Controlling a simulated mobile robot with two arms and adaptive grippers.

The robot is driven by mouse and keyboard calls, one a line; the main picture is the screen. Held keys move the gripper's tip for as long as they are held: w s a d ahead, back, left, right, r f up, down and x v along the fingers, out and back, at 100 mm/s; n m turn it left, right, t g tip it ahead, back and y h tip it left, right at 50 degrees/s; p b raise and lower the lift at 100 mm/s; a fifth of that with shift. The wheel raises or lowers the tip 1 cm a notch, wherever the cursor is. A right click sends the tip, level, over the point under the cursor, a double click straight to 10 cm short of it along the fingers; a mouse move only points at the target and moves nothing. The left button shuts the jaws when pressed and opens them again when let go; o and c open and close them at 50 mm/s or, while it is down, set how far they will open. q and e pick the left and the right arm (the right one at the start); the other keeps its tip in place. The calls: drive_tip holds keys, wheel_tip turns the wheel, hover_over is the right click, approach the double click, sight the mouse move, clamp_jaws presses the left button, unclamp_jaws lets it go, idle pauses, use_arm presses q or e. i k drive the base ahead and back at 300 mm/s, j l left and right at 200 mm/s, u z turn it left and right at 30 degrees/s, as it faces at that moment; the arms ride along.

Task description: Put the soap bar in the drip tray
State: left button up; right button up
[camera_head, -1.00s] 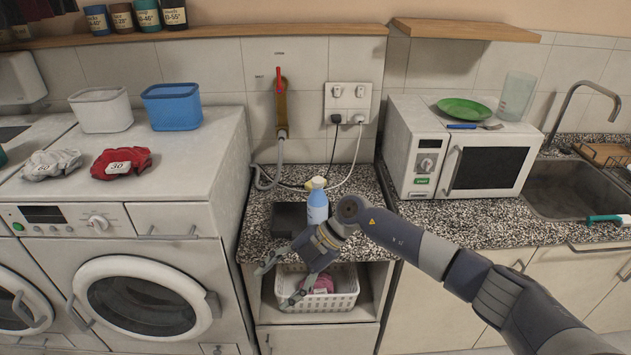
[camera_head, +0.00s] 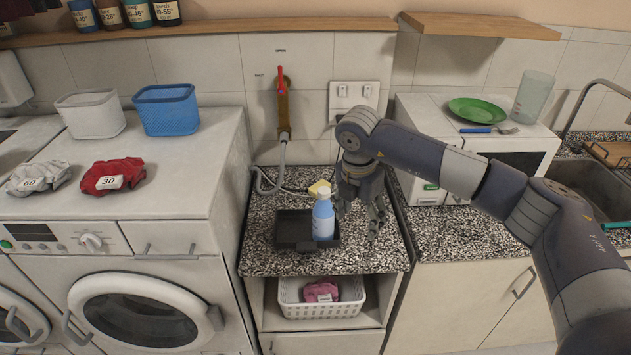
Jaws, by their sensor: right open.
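A pale yellow block (camera_head: 319,187), which looks like the soap bar, lies on the speckled counter behind a blue bottle (camera_head: 323,220); the bottle hides part of it. The drip tray (camera_head: 290,232) is a dark, shallow tray on the counter under the tap. The bottle stands upright at the tray's right side, seemingly inside it. My right gripper (camera_head: 358,218) points down, open and empty, over the counter just right of the bottle and tray. My left gripper is not in view.
A white basket (camera_head: 320,309) with a pink cloth sits on the shelf below the counter. A tap (camera_head: 284,115) with a grey hose hangs on the wall behind. The microwave (camera_head: 525,150) stands to the right, partly behind my arm. Washing machines stand to the left.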

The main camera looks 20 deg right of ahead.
sight(291, 231)
drive_tip(key=i, duration=1.2)
